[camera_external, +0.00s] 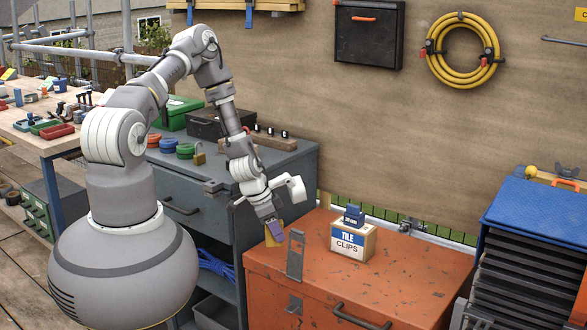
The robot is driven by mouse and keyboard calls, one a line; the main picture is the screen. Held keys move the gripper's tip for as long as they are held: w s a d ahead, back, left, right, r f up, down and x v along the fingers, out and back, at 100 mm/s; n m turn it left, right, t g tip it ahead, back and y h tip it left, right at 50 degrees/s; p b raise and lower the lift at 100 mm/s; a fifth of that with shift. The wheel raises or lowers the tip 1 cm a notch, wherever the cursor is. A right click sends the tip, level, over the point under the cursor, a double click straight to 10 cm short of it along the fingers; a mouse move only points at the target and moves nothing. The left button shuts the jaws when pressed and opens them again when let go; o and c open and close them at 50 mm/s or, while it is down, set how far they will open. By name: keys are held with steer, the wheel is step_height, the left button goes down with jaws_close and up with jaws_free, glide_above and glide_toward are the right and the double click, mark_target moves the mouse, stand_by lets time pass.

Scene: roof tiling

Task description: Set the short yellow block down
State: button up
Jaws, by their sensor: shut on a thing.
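The gripper is shut on the block. The block is just over or at the chest's (390,264) back left edge; I cannot tell whether it touches the top.
A grey metal hasp (296,254) stands right of the block. A tile clips box (352,241) with a blue object (354,215) on top stands farther right. The chest top's right part is clear. A grey cabinet (206,195) adjoins at left.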

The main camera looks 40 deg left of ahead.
steer(key=w, duration=0.3)
steer(key=w+b, duration=0.1)
steer(key=shift+w+d+f, duration=0.3)
steer(key=shift+w, duration=0.1)
steer(key=shift+w+f, duration=0.1)
steer(key=shift+f, duration=0.05)
step_height(320, 180, down, 3)
steer(key=shift+f+b, duration=0.2)
steer(key=shift+b, duration=0.7)
steer(key=shift+r, duration=0.15)
steer(key=o, duration=0.6)
steer(key=shift+f, duration=0.2)
steer(key=o, duration=0.4)
steer(key=shift+r, duration=0.1)
steer(key=shift+o, duration=0.2)
steer(key=shift+r, duration=0.1)
